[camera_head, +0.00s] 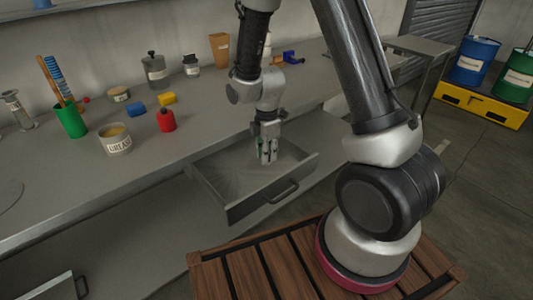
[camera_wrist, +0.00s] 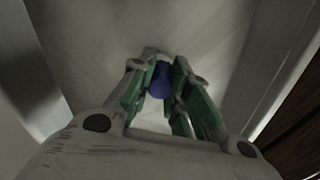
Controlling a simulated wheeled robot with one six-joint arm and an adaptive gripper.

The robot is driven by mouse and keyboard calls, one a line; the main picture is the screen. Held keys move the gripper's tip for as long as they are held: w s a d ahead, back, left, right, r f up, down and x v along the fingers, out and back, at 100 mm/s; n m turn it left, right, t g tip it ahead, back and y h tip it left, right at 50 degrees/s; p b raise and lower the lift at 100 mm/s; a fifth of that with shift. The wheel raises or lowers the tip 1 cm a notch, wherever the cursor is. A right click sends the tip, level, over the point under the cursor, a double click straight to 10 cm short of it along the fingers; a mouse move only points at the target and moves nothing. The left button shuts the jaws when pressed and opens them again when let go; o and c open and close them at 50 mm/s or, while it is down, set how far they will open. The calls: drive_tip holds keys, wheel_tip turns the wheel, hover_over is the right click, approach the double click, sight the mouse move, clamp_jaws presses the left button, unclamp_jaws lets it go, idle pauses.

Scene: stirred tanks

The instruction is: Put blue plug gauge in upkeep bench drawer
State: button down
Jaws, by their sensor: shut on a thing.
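My gripper (camera_head: 266,152) points down into the open drawer (camera_head: 262,204) of the grey bench. In the wrist view the gripper (camera_wrist: 160,90) is shut on the blue plug gauge (camera_wrist: 160,79), whose rounded blue end shows between the green finger pads. The drawer's pale floor lies below it, and the drawer walls show at both sides. I cannot tell whether the gauge touches the floor. In the head view the gauge is hidden by the fingers. The drawer is pulled well out and its visible floor looks empty.
A lower drawer (camera_head: 55,287) is at bottom left. Drums stand far right.

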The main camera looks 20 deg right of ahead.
drive_tip(key=shift+f, duration=0.15)
drive_tip(key=c, duration=1.4)
unclamp_jaws()
drive_tip(key=shift+o, duration=0.2)
wheel_tip(320, 180, up, 12)
drive_tip(key=r, duration=0.1)
drive_tip(key=s+d+r+m+t, duration=0.1)
drive_tip(key=s+d+r+m, duration=0.2)
drive_tip(key=r+m, duration=0.15)
drive_tip(key=s+d+r+m+t, duration=0.1)
drive_tip(key=s+d+r+m, duration=0.2)
drive_tip(key=r, duration=0.3)
drive_tip(key=s+d+r+m+t, duration=0.1)
drive_tip(key=s+d+r+m, duration=0.1)
drive_tip(key=s+m, duration=0.3)
drive_tip(key=s+d+r+m+t, duration=0.1)
drive_tip(key=s+d+r+m, duration=0.2)
drive_tip(key=s, duration=0.6)
wheel_tip(320, 180, up, 2)
drive_tip(key=m, duration=0.3)
drive_tip(key=shift+s, duration=0.1)
